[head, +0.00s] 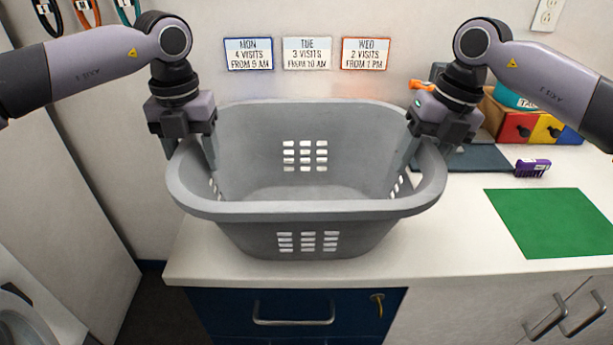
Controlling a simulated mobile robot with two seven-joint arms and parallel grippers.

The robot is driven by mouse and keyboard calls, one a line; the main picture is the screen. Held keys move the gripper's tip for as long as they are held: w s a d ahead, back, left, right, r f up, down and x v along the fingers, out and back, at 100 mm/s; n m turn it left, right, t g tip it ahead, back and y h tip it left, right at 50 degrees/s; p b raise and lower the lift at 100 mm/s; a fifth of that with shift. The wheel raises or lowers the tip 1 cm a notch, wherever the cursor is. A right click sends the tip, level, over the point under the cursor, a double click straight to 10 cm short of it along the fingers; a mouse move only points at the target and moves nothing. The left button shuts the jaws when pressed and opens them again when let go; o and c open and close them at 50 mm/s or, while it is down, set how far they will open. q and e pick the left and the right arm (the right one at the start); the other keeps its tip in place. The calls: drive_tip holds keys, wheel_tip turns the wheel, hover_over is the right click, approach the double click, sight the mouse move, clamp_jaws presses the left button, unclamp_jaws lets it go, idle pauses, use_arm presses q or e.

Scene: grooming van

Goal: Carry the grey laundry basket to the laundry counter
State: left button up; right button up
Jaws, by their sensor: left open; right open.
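The grey laundry basket (310,210) stands upright on the left end of the white counter (440,262) in the head view. It looks empty, with slotted holes in its walls. My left gripper (190,165) is at the basket's left rim, pointing down, with one finger inside the wall and one outside. My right gripper (425,155) is at the right rim in the same way. Both grippers are open around the rim. Whether the fingers touch the basket is hard to tell.
A green mat (553,222) lies on the counter at right. A drawer with a silver handle (293,312) is below the basket. Part of a white machine (25,318) shows at lower left.

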sight(188, 138)
use_arm(q)
clamp_jaws()
use_arm(e)
clamp_jaws()
use_arm(q)
drive_tip(key=shift+r, duration=0.1)
use_arm(e)
drive_tip(key=shift+r, duration=0.1)
